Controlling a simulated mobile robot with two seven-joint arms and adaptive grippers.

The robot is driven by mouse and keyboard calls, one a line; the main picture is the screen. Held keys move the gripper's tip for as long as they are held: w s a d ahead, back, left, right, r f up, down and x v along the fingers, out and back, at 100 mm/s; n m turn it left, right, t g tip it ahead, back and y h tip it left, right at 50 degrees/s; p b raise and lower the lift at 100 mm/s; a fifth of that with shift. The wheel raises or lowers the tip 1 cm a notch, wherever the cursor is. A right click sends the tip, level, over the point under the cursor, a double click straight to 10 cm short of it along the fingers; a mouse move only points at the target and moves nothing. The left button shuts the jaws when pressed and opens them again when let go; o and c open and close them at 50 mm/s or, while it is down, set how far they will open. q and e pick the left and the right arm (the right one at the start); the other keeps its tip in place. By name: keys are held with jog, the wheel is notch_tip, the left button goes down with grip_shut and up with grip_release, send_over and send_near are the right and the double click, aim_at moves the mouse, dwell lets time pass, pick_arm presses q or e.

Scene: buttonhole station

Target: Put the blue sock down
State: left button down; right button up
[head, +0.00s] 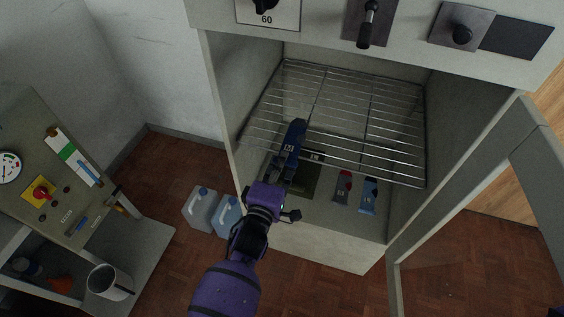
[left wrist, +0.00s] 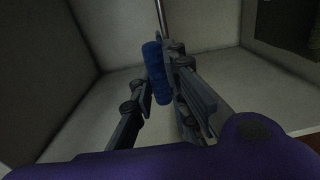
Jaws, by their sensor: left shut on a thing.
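My left gripper (head: 284,172) reaches into the open cabinet and is shut on a dark blue sock (head: 297,131). The sock points up and away from the fingers, with a pale mark near its middle. In the left wrist view the blue sock (left wrist: 155,68) stands between the two fingers (left wrist: 160,100), above the pale cabinet floor. In the head view it overlaps the left part of the wire rack. My right gripper is not in view.
A wire rack (head: 368,118) spans the cabinet (head: 340,236). Below it lie a dark green piece (head: 310,185), a red and grey piece (head: 343,187) and a blue piece (head: 369,194). The cabinet door (head: 470,180) stands open at right. Two jugs (head: 200,208) stand at left.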

pick_arm(q)
jog(key=c, duration=1.7)
grip_release()
jog(key=shift+f, duration=0.15)
jog(key=shift+r, duration=0.3)
jog(key=v, duration=1.2)
